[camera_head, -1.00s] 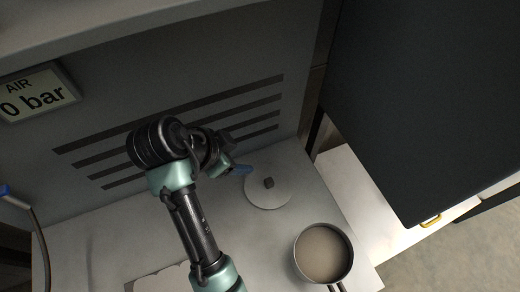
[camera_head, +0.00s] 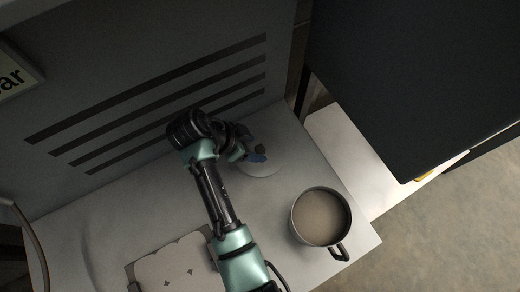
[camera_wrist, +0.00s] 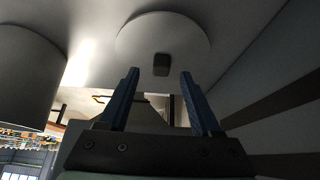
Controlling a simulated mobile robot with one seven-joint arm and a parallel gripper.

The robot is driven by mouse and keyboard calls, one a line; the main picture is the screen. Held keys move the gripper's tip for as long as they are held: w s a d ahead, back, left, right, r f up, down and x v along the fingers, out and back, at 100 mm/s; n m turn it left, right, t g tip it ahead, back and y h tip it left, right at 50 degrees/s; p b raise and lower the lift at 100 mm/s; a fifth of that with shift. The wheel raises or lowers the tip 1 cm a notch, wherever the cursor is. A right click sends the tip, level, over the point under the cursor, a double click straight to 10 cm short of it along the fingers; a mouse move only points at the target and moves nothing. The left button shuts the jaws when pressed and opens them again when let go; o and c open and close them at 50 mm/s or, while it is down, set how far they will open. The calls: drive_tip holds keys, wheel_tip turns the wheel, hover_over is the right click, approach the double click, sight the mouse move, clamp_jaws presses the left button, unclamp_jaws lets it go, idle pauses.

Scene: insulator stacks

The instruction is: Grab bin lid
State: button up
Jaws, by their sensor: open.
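The bin lid (camera_head: 262,168) is a pale round disc with a small dark knob (camera_head: 261,149). It lies on the pale worktop near the slotted wall. In the wrist view the lid (camera_wrist: 190,35) is ahead of my gripper, with its knob (camera_wrist: 161,64) lying in the gap between the fingers. My gripper (camera_wrist: 160,85) is open, its two blue fingers spread on either side of the knob without visibly touching it. In the head view my gripper (camera_head: 256,157) is at the lid, and part of the lid is hidden behind my arm.
A pot (camera_head: 321,217) with a handle and beige inside stands on the worktop (camera_head: 110,230) to the right of the lid. A pale patterned plate (camera_head: 175,268) lies at the front left. The slotted grey wall (camera_head: 120,85) rises close behind. A dark cabinet (camera_head: 400,80) stands at right.

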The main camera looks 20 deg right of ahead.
sight(260, 151)
drive_tip(key=x, duration=0.2)
drive_tip(key=shift+w+d+f, duration=0.1)
drive_tip(key=shift+d+f, duration=0.05)
drive_tip(key=shift+f, duration=0.15)
clamp_jaws()
